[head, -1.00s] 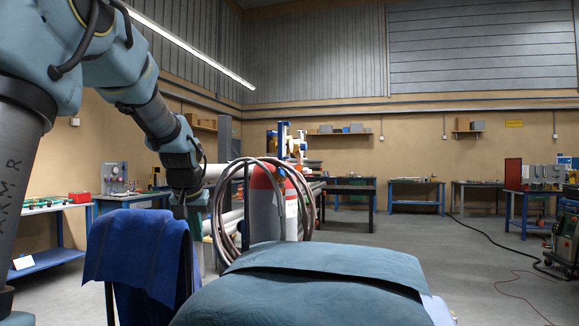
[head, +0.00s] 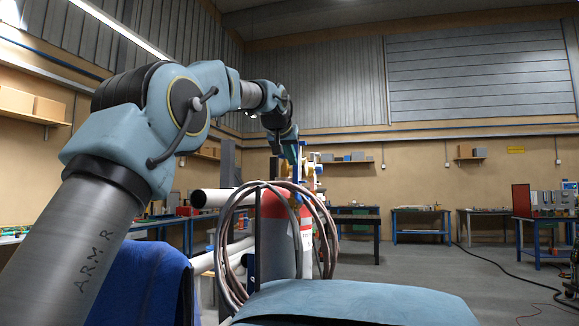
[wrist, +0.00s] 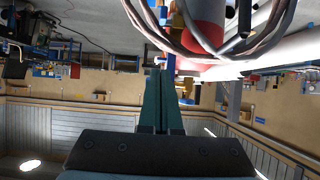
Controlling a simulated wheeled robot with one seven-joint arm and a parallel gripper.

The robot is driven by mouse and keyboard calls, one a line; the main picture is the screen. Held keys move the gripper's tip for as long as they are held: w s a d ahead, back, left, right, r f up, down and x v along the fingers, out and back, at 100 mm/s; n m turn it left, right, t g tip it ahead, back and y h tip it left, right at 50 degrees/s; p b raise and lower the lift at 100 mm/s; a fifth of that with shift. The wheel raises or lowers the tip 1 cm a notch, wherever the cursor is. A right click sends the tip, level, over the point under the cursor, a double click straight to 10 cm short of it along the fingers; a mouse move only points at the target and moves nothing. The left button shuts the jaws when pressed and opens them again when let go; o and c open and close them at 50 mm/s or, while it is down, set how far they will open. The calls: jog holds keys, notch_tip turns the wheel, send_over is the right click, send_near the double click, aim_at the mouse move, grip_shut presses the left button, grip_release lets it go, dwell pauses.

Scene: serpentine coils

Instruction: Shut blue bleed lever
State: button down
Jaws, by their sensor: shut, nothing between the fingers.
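My gripper (head: 292,160) is shut and empty, pointing down at the brass and blue valve fittings (head: 310,170) above the red-and-white cylinder (head: 272,206). In the wrist view, which is upside down, the closed fingers (wrist: 160,90) reach toward a narrow upright blue part (wrist: 171,66) just past their tips. That part may be the blue bleed lever; I cannot tell for certain, nor whether the fingers touch it. The cylinder also shows in the wrist view (wrist: 207,28). My arm and the hoses hide part of the fittings.
Coiled hoses (head: 232,235) loop around the cylinder, close to my gripper. Pale pipes (head: 215,198) lie behind at the left. A blue cloth (head: 145,280) hangs in the left foreground. Workbenches line the far wall, with open floor (head: 420,265) at the right.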

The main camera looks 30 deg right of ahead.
jog(key=p, duration=0.3)
send_over(297, 193)
jog(key=w+d, duration=0.1)
jog(key=w, duration=0.1)
jog(key=f, duration=0.4)
jog(key=shift+s, duration=0.2)
jog(key=shift+s+a+f, duration=0.15)
jog(key=shift+f, duration=0.35)
jog(key=shift+s+a+f, duration=0.15)
jog(key=shift+f, duration=0.3)
jog(key=shift+s+a+f, duration=0.1)
jog(key=shift+f, duration=0.45)
jog(key=shift+s+a+f, duration=0.1)
jog(key=shift+f, duration=0.45)
